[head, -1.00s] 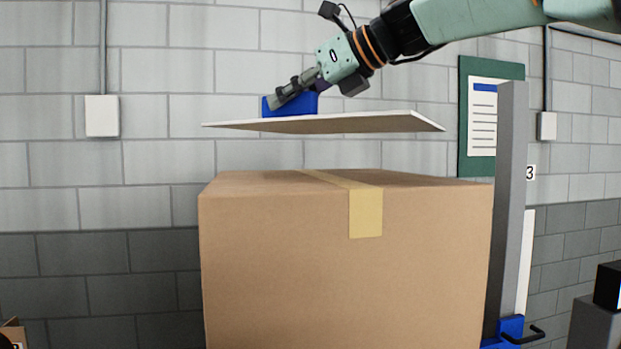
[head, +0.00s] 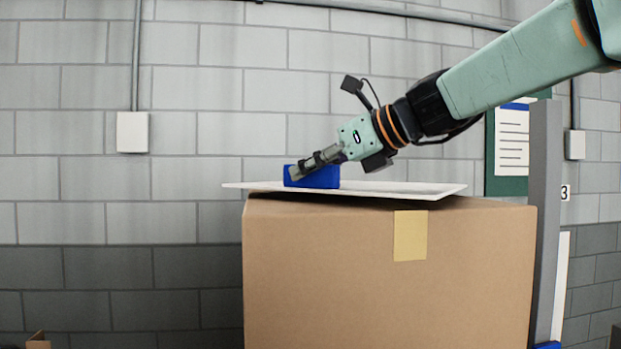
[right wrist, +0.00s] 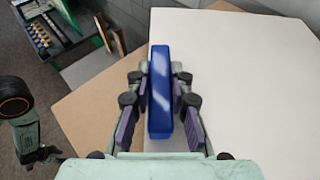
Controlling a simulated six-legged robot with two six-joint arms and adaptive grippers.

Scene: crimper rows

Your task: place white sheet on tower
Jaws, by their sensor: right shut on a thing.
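The white sheet (head: 400,188) lies flat at the top of a large brown cardboard box (head: 340,280), which forms the tower's top in view. Its left end sticks out past the box's left edge. A blue block-shaped handle (head: 325,178) stands on the sheet. My right gripper (head: 297,174) is shut on this blue handle. In the right wrist view the handle (right wrist: 160,95) sits between both fingers, with the white sheet (right wrist: 235,80) spreading to the right. Whether the sheet rests fully on the box is hard to tell. My left gripper is not in the head view.
A grey upright post (head: 544,200) stands close at the box's right side. Behind are a block wall, a green notice board (head: 505,184) and a wall box (head: 132,132). In the right wrist view, a rack with yellow and blue items (right wrist: 42,35) stands at upper left.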

